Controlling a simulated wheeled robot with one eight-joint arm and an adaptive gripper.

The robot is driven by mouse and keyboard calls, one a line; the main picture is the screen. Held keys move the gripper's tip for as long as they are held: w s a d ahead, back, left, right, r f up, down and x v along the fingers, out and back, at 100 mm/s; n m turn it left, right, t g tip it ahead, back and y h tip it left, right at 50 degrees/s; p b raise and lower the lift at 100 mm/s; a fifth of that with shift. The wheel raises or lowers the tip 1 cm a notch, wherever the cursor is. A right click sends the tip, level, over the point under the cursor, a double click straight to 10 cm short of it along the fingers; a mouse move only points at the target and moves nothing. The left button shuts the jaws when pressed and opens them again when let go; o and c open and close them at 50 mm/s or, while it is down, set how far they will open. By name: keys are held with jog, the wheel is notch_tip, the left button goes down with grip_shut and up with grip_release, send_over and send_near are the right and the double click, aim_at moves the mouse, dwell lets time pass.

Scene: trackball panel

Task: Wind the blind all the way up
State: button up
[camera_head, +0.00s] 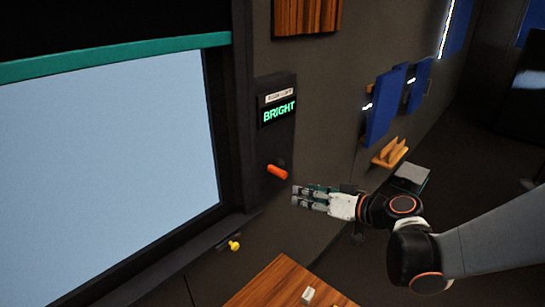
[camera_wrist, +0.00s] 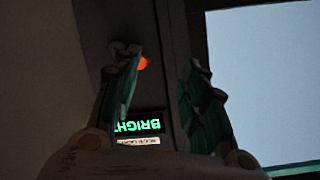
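The blind is a dark sheet (camera_head: 100,22) with a teal bottom bar (camera_head: 110,57) across the upper part of the pale blue window (camera_head: 115,150). An orange handle (camera_head: 277,172) sticks out from the dark panel (camera_head: 250,186) right of the window. My gripper (camera_head: 294,196) is just right of and slightly below the handle in the head view, apart from it. In the wrist view my gripper (camera_wrist: 160,60) is open and empty. The orange handle (camera_wrist: 143,63) shows there between the fingers, close to the left one, partly hidden.
The panel's display (camera_head: 279,112) reads BRIGHT in green. A yellow knob (camera_head: 234,245) sits below the window's sill. A wooden table (camera_head: 268,287) with a small pale block (camera_head: 307,295) is at the bottom. Blue panels (camera_head: 383,105) and a wooden rack (camera_head: 390,153) are on the wall to the right.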

jog(key=w+d+f+n+t+y, duration=0.1)
jog(key=w+d+n+y, duration=0.1)
jog(key=w, duration=0.1)
jog(key=t+y+b, duration=0.1)
send_near(270, 168)
jog(key=x, duration=0.5)
jog(key=f+x, duration=0.1)
jog(key=x, duration=0.1)
jog(key=shift+w+d, duration=0.2)
jog(key=shift+w, duration=0.25)
grip_shut()
